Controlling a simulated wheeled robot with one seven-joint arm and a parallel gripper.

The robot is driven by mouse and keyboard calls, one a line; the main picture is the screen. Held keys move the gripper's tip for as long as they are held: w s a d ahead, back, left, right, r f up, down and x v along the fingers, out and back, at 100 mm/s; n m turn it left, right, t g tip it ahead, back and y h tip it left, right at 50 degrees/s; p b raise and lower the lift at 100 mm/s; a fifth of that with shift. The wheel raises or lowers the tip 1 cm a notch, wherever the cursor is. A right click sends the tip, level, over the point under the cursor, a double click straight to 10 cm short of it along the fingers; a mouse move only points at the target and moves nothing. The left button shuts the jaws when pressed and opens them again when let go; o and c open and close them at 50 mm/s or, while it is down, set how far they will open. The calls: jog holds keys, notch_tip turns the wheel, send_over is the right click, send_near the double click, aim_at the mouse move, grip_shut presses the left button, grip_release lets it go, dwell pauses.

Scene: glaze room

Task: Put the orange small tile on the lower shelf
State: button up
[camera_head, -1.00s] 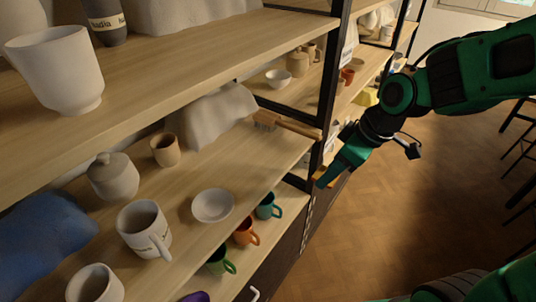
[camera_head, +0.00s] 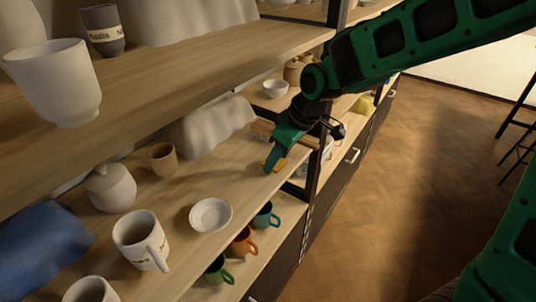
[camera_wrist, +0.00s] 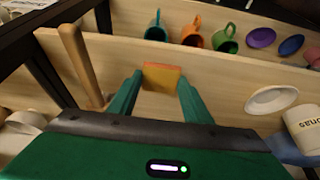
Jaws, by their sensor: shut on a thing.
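My gripper (camera_head: 274,158) is shut on the orange small tile (camera_head: 275,165), a flat piece with an orange face and a yellower side. In the wrist view the tile (camera_wrist: 162,77) sits between the two green fingertips. It is over the front edge area of the middle shelf (camera_head: 178,205), near the black upright; whether it touches the board I cannot tell. The lower shelf (camera_head: 288,212) runs below, with a teal mug (camera_head: 265,215), an orange mug (camera_head: 243,241) and a green mug (camera_head: 218,269) on it.
On the middle shelf stand a white bowl (camera_head: 211,215), a white mug (camera_head: 141,240), a lidded jar (camera_head: 110,187) and a tan cup (camera_head: 162,157). A wooden-handled brush (camera_wrist: 78,55) lies close beside my gripper. The upper shelf (camera_head: 200,62) overhangs at left.

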aim_at(282, 165)
jog(key=shift+w+a, duration=0.8)
jog(key=shift+a, duration=0.3)
jog(key=shift+w+a+f, duration=0.2)
jog(key=shift+a, duration=0.05)
jog(key=shift+f, duration=0.1)
jog(key=o, duration=1.1)
jog(key=shift+d+f, duration=0.1)
jog(key=v, duration=1.2)
